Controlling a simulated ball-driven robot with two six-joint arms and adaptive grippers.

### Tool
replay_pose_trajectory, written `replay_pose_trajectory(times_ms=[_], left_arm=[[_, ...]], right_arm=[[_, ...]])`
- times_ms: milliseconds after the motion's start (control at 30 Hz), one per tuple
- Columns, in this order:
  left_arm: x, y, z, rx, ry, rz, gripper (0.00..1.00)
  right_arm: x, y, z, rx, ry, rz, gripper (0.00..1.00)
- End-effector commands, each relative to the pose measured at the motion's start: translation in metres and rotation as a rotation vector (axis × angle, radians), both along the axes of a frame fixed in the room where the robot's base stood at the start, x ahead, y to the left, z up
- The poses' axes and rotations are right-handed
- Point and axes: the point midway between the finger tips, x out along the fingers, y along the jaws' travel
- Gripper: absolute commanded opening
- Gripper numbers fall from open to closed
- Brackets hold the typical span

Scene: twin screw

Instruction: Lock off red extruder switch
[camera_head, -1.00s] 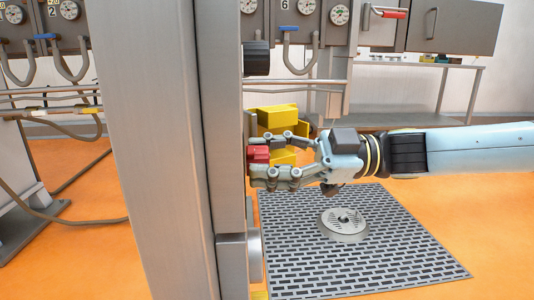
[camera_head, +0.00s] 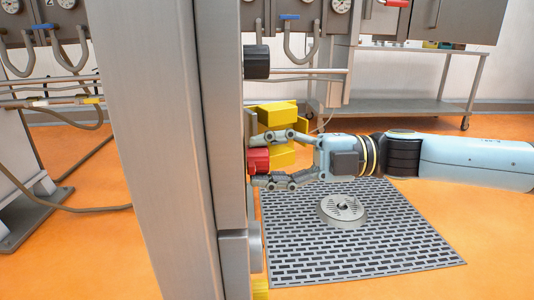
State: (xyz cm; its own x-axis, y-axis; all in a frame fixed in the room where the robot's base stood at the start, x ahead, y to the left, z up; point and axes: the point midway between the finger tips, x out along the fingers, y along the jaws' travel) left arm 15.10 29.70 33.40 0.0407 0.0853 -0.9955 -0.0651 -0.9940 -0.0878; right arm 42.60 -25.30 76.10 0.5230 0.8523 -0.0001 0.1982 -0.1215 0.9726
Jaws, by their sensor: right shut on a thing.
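The red switch (camera_head: 258,160) is a small red block on the right side of a tall grey metal column (camera_head: 160,150). Part of it is hidden behind the column's edge. My right gripper (camera_head: 264,160) comes in from the right, with one finger above and one below the red switch, and is shut on it. Yellow block-like parts (camera_head: 277,115) sit just above and behind the fingers. My left gripper is not in view.
A dark grating mat (camera_head: 390,250) with a round metal drain cover (camera_head: 343,209) lies on the orange floor below my right arm. A metal table (camera_head: 410,105) stands behind. Pipes and gauges line the back. The column blocks the middle left.

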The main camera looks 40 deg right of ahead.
Motion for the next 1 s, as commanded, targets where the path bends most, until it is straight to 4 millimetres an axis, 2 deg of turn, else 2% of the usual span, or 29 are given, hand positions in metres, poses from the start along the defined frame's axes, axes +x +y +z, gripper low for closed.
replay_pose_trajectory(times_ms=[667,700,833,1000], left_arm=[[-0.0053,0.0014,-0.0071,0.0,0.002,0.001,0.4],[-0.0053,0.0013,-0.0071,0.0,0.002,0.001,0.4],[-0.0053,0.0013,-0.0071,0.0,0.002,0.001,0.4],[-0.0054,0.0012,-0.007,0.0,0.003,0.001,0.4]], right_arm=[[-0.0004,-0.0002,-0.0016,-0.03,-0.046,0.0,0.07],[-0.0004,-0.0002,-0.0016,-0.031,-0.045,0.001,0.45],[-0.0004,-0.0001,-0.0012,-0.03,-0.045,0.0,0.62],[-0.0002,-0.0001,-0.0007,-0.029,-0.046,0.0,0.63]])
